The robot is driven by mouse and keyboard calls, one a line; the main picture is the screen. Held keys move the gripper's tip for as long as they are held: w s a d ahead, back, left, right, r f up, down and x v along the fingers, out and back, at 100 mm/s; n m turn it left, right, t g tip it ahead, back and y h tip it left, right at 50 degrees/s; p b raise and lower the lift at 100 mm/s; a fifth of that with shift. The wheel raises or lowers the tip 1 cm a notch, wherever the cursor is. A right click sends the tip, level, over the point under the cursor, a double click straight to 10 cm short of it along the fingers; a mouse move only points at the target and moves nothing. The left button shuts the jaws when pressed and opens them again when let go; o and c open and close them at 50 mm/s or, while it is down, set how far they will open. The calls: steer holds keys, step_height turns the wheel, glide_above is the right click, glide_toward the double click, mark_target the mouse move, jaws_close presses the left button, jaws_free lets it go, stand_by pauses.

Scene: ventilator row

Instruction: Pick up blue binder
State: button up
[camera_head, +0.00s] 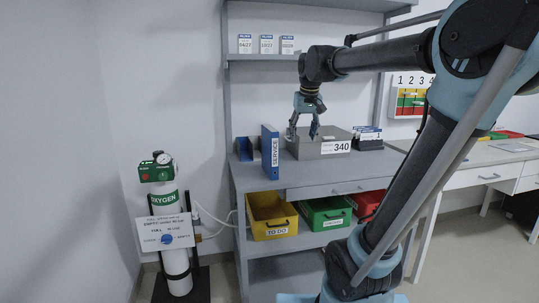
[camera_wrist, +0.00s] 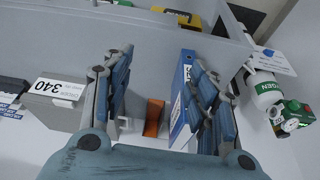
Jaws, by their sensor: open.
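The blue binder (camera_head: 269,152) stands upright on the grey desk, with a white SERVICE label on its spine. In the wrist view the binder (camera_wrist: 182,88) shows between my fingers, close to the right-hand finger and partly hidden by it. My gripper (camera_head: 304,135) is open and empty. In the head view it hangs pointing down, to the right of the binder and in front of the grey box labelled 340. I cannot tell its exact depth relative to the binder.
The grey box (camera_head: 322,146) stands right of the binder. A dark blue holder (camera_head: 245,149) is left of it. An orange block (camera_wrist: 154,118) shows between box and binder. Yellow (camera_head: 270,221) and green (camera_head: 325,214) bins sit below. An oxygen cylinder (camera_head: 165,205) stands at left.

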steer(key=w+a+r+n, duration=0.1)
steer(key=w+a+r, duration=0.8)
steer(key=w+a, duration=0.2)
steer(key=shift+y, duration=0.3)
steer(key=shift+w+r+x, duration=0.1)
steer(key=shift+w+x, duration=0.1)
steer(key=shift+x, duration=2.65)
steer(key=shift+w+r+x, duration=0.1)
steer(key=shift+w+x, duration=0.1)
steer(key=shift+x, duration=2.7)
steer(key=shift+w+x, duration=0.2)
steer(key=shift+x, duration=2.65)
steer(key=shift+a+f, duration=0.1)
steer(key=shift+f, duration=0.1)
steer(key=shift+c, duration=0.3)
jaws_close()
